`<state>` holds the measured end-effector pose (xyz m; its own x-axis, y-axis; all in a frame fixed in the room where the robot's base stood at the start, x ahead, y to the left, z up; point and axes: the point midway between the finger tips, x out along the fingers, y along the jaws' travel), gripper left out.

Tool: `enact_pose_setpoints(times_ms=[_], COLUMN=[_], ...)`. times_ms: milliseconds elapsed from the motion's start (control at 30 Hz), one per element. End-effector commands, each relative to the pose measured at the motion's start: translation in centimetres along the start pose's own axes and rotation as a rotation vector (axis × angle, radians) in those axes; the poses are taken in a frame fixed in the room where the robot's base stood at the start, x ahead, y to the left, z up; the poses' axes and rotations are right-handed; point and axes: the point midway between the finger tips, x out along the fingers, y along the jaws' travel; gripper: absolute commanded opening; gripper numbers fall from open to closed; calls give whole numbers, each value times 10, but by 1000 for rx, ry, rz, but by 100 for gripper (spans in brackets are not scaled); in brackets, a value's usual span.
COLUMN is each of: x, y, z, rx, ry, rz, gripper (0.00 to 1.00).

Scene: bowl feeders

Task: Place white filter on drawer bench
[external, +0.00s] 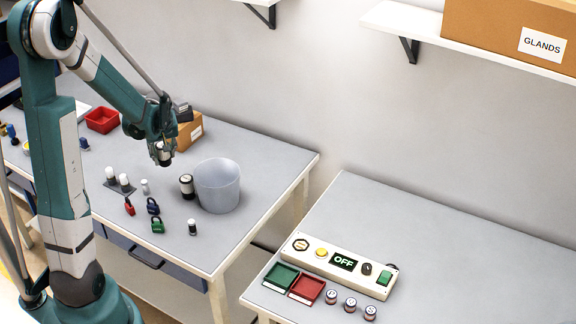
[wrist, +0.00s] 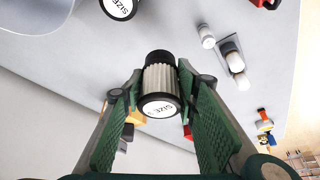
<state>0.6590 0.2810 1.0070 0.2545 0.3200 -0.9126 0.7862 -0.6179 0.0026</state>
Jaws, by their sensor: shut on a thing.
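The white filter (wrist: 160,80) has a pale pleated body and black end caps, with a white "SIZE" label on the near end. My gripper (wrist: 157,100) is shut on it, with a green-padded finger at each side. In the external view my gripper (external: 162,146) holds the filter (external: 164,156) in the air over the drawer bench (external: 262,160), left of the grey bucket. The bench has a grey top and a dark drawer (external: 150,258) in front. The gap beneath the filter is hard to judge.
A grey bucket (external: 218,186) and another black-and-white cylinder (external: 187,186) stand close by. Padlocks (external: 154,206), small white-topped cylinders (external: 118,182), a cardboard box (external: 190,132) and a red bin (external: 102,119) also occupy the bench. Its right end is clear. A control-panel bench (external: 430,235) stands separately right.

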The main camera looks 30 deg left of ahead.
Motion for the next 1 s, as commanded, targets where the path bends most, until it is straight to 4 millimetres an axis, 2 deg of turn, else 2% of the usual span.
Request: enact_pose_setpoints(times_ms=[200, 800, 1000], x=[10, 11, 21], y=[1, 0, 0], z=[4, 5, 10], rx=[1, 1, 1], ry=[0, 0, 0], rz=[0, 1, 1], gripper=[18, 18, 18])
